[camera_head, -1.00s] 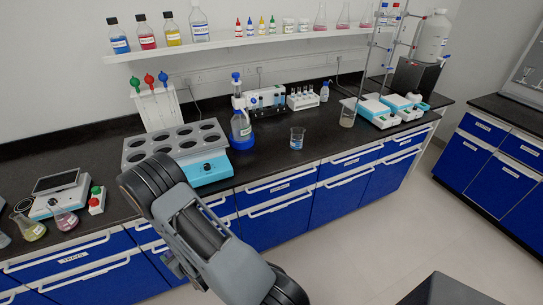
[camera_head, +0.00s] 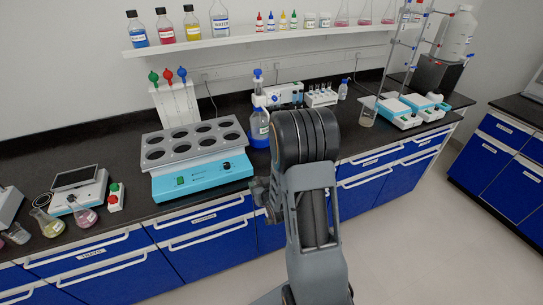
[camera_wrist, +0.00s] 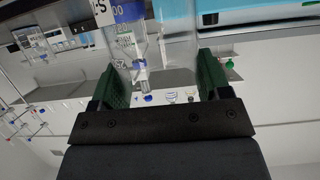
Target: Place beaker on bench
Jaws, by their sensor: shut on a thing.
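In the wrist view my gripper (camera_wrist: 159,65) has dark green finger pads on either side of a clear glass thing, which looks like the beaker (camera_wrist: 174,24). It is see-through, so its rim and base are hard to make out. A bottle with a blue-and-white label shows close by or through the glass. In the head view my arm stands upright in the middle, and my gripper and the held beaker are hidden behind it. The black bench (camera_head: 100,148) runs along the wall, above blue drawers.
A blue heating unit (camera_head: 203,180) with several round wells stands left of my arm. A blue-liquid bottle (camera_head: 259,122) stands close beside my arm. Stirrer plates (camera_head: 405,115) and a tall stand are at right. A scale (camera_head: 78,190) and flasks are at far left.

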